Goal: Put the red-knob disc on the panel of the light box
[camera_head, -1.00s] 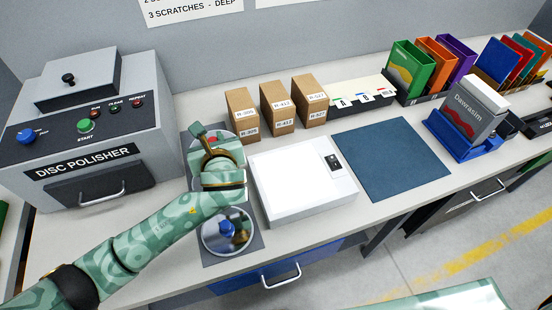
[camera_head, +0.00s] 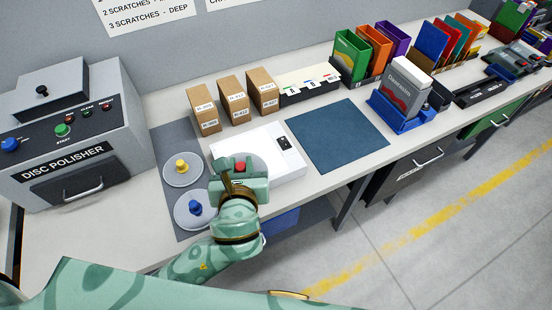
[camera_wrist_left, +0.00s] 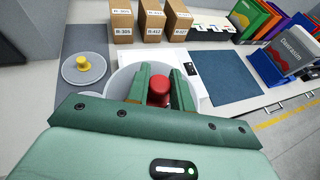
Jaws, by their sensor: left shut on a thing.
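My left gripper (camera_head: 238,172) is shut on the red knob of a grey disc (camera_head: 241,166). In the left wrist view the red knob (camera_wrist_left: 158,88) sits between the two green fingers, with the disc spread beneath them. The held disc is over the left part of the light box (camera_head: 287,168), a white box with a bright panel (camera_head: 263,146). Whether the disc touches the panel cannot be told. The gripper and disc hide part of the panel. My right gripper is not in view.
On a grey mat (camera_head: 170,136) left of the light box lie a yellow-knob disc (camera_head: 182,168) and a blue-knob disc (camera_head: 195,209). Brown boxes (camera_head: 234,98) stand behind. A dark blue mat (camera_head: 337,137) to the right is clear. The disc polisher (camera_head: 72,140) stands far left.

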